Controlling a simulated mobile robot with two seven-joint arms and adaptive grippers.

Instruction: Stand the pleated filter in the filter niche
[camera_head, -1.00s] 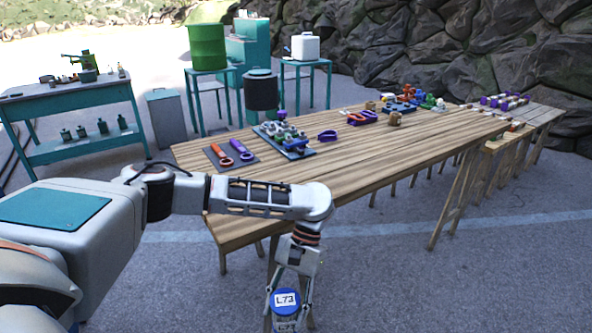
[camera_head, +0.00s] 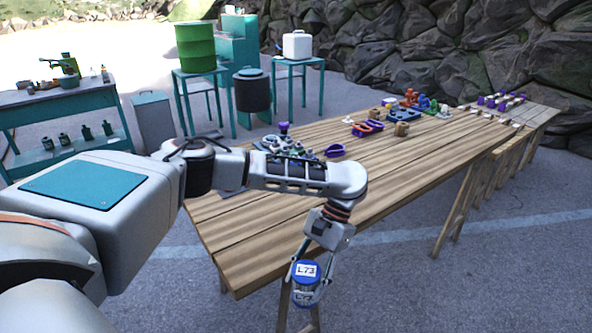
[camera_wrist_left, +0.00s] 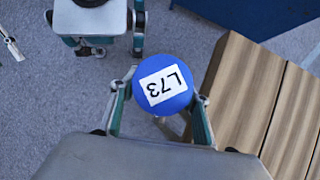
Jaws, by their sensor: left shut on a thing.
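My left gripper (camera_head: 306,282) is shut on a cylinder with blue ends and a greyish middle, which I take for the pleated filter (camera_head: 306,271). It hangs off the near edge of the wooden table, beside a table leg, slightly tilted. I cannot make out the filter niche in these frames.
The long wooden table (camera_head: 300,232) holds a grey parts cluster, a purple ring (camera_head: 335,151) and coloured parts farther back. Its near end is bare. A teal bench (camera_head: 60,100), a green drum (camera_head: 196,47) and a white canister (camera_head: 297,45) stand behind.

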